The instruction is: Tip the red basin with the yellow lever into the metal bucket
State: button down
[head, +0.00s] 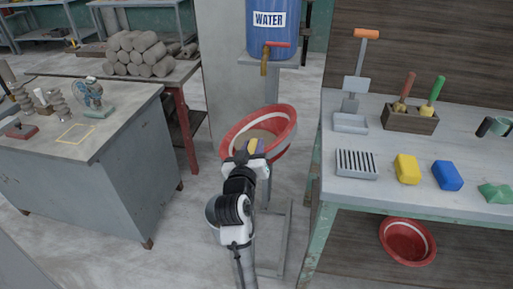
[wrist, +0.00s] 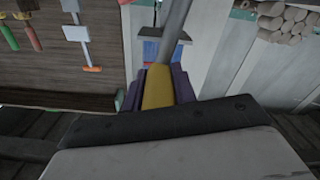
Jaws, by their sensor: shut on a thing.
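The red basin (head: 284,121) with a pale band sits on a stand in the middle of the head view. Its rim is tilted, higher at the right, and something grey-brown lies inside. My gripper (head: 250,148) is at its near side, shut on the yellow lever (head: 253,145). In the wrist view the yellow lever (wrist: 157,88) lies between my purple fingers, with a grey rod beyond it. The metal bucket (head: 211,213) stands low beneath the basin, mostly hidden behind my arm.
A blue water barrel (head: 270,22) with a tap stands behind the basin. A grey workbench (head: 390,150) with tools, a yellow block and a blue block is at right. Another red basin (head: 407,241) lies below it. A grey cabinet (head: 90,190) stands left, with clear floor between.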

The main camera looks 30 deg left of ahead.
jog(key=shift+d, duration=0.1)
jog(key=c, duration=1.1)
grip_release()
jog(key=shift+w, duration=0.1)
jog(key=p+v, duration=0.1)
jog(key=v, duration=1.3)
jog(key=shift+p, duration=0.4)
jog(key=shift+w, duration=0.1)
